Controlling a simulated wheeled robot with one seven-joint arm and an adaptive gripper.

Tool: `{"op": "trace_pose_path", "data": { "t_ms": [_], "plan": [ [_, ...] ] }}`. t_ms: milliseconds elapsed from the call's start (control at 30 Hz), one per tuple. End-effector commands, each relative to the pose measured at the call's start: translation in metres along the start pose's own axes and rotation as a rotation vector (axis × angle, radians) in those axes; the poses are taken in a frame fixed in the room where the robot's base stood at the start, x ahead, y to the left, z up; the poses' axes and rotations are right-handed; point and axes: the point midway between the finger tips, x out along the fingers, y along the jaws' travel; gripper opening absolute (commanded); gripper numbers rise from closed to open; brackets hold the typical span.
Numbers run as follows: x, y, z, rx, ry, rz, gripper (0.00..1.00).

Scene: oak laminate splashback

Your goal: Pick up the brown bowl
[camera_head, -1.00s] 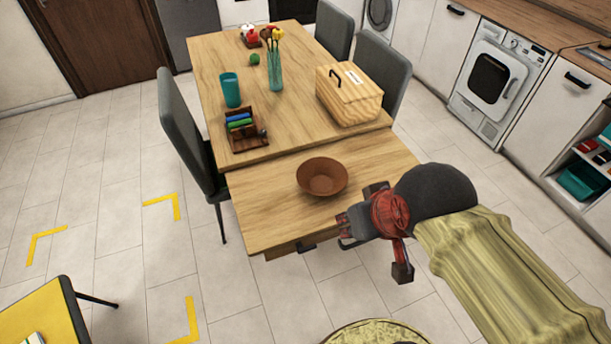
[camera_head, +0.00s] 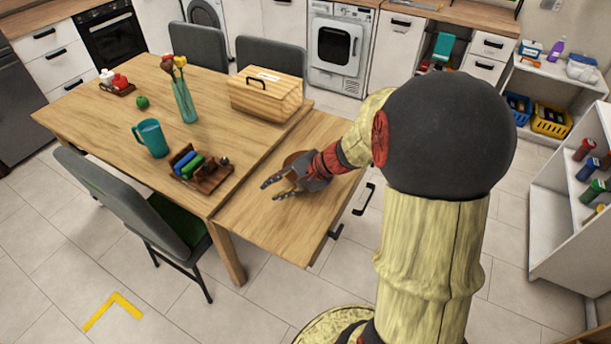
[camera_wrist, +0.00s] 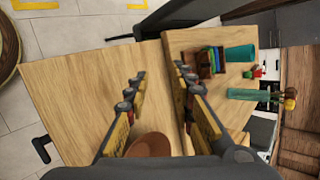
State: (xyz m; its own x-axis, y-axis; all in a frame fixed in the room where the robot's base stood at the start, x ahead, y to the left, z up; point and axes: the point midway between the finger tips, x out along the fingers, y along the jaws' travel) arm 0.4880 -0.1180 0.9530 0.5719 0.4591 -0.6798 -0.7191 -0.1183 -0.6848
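The brown bowl (camera_head: 292,158) sits on the lower wooden table leaf (camera_head: 256,222). In the head view my gripper hides most of it, and only a part of its rim shows beyond the gripper. In the wrist view the bowl (camera_wrist: 151,145) shows at the bottom edge, near the bases of the fingers and partly cut off by the gripper body. My gripper (camera_head: 273,188) is over the leaf, on the near side of the bowl. Its two fingers are spread apart with nothing between the tips, as the wrist view shows too (camera_wrist: 159,80).
A wooden tray with colored items (camera_head: 203,178), a teal mug (camera_head: 151,138), a vase (camera_head: 184,102) and a wooden box (camera_head: 268,97) stand on the higher tabletop. A grey chair (camera_head: 115,195) is at the left. The front of the leaf is clear.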

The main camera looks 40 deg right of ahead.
Motion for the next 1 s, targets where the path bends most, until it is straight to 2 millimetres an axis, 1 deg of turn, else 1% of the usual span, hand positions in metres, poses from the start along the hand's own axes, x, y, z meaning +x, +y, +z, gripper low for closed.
{"op": "trace_pose_path", "data": {
  "t_ms": [33, 67, 100, 167, 200, 300, 400, 500, 633, 833, 1000],
  "plan": [
    [0.006, 0.017, -0.038, 0.124, 0.029, -0.054, 0.24],
    [0.008, 0.025, -0.058, 0.188, 0.049, -0.09, 0.24],
    [0.009, 0.036, -0.083, 0.267, 0.076, -0.134, 0.24],
    [0.009, 0.054, -0.116, 0.371, 0.115, -0.193, 0.24],
    [0.009, 0.066, -0.135, 0.43, 0.14, -0.226, 0.24],
    [0.007, 0.09, -0.169, 0.539, 0.191, -0.29, 0.24],
    [0.006, 0.105, -0.187, 0.597, 0.221, -0.324, 0.24],
    [0.011, 0.109, -0.196, 0.617, 0.231, -0.336, 0.24],
    [0.025, 0.105, -0.2, 0.617, 0.231, -0.336, 0.24],
    [0.038, 0.101, -0.203, 0.615, 0.231, -0.335, 0.24],
    [0.061, 0.093, -0.209, 0.613, 0.229, -0.334, 0.24]
  ]
}}
